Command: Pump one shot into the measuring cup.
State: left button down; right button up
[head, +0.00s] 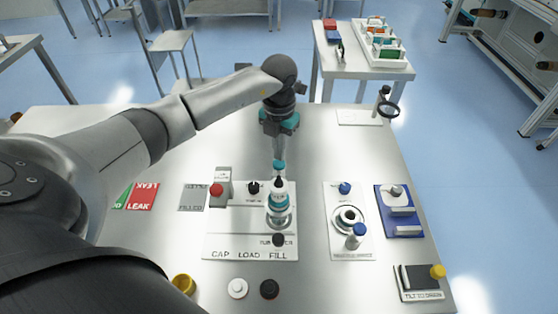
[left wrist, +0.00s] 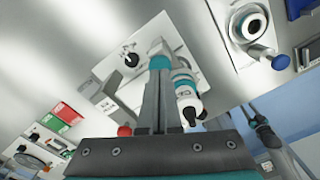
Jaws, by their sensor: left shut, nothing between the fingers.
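My left gripper (head: 279,160) is shut and empty, pointing down over the labelled white panel (head: 232,246). In the left wrist view its fingers (left wrist: 156,85) are together. A white and teal bottle-like dispenser (head: 279,202) with a dark top stands upright on the panel, just below the fingertips in the head view. It is beside the fingers in the left wrist view (left wrist: 184,88). I cannot tell whether the fingertips touch it. Its lower part looks clear; I cannot tell whether that is the measuring cup. My right gripper is not in view.
A red-knobbed block (head: 223,187) stands left of the dispenser. To its right are a panel with a round fitting and blue knob (head: 358,232), and a blue tray (head: 384,220). A magnifier stand (head: 388,106) is at the back right. Bare table lies behind the panels.

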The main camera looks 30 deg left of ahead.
pick_arm(q)
notch_tip(320, 180, up, 6)
jog(key=p, duration=0.5)
dwell(0.5)
